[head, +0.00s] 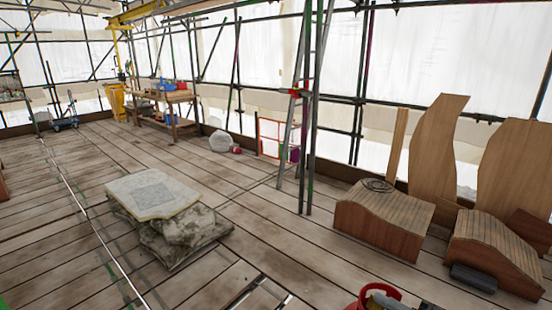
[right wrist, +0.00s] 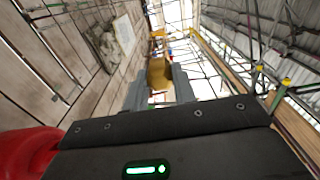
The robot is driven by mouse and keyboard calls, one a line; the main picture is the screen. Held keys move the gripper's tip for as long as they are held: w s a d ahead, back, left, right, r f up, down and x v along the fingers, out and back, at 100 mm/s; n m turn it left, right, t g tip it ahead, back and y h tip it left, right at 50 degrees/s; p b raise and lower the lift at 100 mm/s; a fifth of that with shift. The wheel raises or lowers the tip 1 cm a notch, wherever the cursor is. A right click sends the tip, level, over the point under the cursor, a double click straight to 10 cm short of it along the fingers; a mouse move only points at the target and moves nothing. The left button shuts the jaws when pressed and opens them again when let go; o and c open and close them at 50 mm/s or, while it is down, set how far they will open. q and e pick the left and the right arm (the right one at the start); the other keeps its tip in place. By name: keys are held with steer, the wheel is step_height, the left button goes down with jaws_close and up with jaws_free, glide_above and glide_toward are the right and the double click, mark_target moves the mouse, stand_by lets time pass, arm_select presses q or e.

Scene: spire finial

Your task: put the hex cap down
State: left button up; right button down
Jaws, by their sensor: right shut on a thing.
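The hex cap (right wrist: 159,74) is a golden-brown block in the right wrist view, between the two grey fingers of my right gripper (right wrist: 160,82). The gripper is shut on it and holds it up in the air, and the fingers hide its sides. In the head view, only a small part of my right arm's end (head: 384,298), red and dark, shows at the bottom edge; the cap cannot be made out clearly there. My left gripper is in neither view.
A pale slab (head: 153,193) lies on rough stones (head: 185,235) on the plank floor. Curved wooden forms (head: 385,217) stand at the right, near a scaffold ladder (head: 305,95). A workbench (head: 165,102) stands at the back. Floor between slab and forms is mostly clear.

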steer(key=shift+w+r+m+t+h, duration=0.35)
steer(key=shift+m+t+h, duration=0.25)
steer(key=shift+t+h, duration=0.1)
steer(key=shift+m+t+h, duration=0.5)
steer(key=shift+m+h, duration=0.1)
steer(key=shift+s+r+m+t+h, duration=0.1)
steer(key=shift+s+m+t+h, duration=0.05)
steer(key=shift+m+t+h, duration=0.45)
steer(key=shift+w+a+r+m+t+h, duration=0.2)
steer(key=shift+r+m+t+h, duration=0.2)
steer(key=shift+m+h, duration=0.95)
steer(key=shift+w+a+r+m+t+h, duration=0.2)
steer(key=shift+m+t+h, duration=0.4)
steer(key=shift+h, duration=1.3)
steer(key=shift+w+a+r+m+t+h, duration=0.15)
steer(key=shift+r+m+t+h, duration=0.2)
steer(key=shift+m+h, duration=1.05)
steer(key=shift+n+h, duration=0.25)
